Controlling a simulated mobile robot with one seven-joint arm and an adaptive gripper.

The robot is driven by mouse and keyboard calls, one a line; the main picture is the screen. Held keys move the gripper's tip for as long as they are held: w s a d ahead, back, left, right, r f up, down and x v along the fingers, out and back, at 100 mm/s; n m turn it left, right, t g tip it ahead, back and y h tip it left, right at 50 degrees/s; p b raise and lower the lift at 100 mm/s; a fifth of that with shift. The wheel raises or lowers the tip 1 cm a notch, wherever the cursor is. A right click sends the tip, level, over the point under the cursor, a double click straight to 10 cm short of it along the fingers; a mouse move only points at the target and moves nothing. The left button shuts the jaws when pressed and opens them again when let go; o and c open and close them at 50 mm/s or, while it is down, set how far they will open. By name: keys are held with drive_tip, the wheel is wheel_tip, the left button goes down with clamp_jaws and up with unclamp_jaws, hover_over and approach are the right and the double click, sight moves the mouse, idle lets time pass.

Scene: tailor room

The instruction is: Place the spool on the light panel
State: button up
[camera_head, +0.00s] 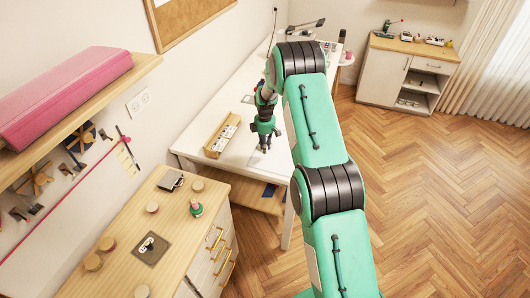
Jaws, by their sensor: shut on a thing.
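My gripper (264,148) points down over the white table (187,148). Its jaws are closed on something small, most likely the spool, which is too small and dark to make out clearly. A pale flat area (258,164) lies on the table just below my gripper. It looks like the light panel, but its edges are hard to tell from the white tabletop. I cannot tell whether the held thing touches it.
A wooden organizer box (213,142) stands left of my gripper. A desk lamp (306,25) is at the table's far end. A wooden drawer cabinet (120,205) in front holds round wooden pieces, a dark square plate (151,248) and a small green-and-red item (196,208).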

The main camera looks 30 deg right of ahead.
drive_tip(key=shift+f, duration=0.1)
drive_tip(key=shift+f, duration=1.7)
drive_tip(key=shift+f, duration=0.15)
drive_tip(key=o, duration=0.8)
drive_tip(key=shift+r+p, duration=0.25)
drive_tip(key=shift+p, duration=0.05)
drive_tip(key=shift+r+b, duration=0.5)
drive_tip(key=shift+r, duration=5.45)
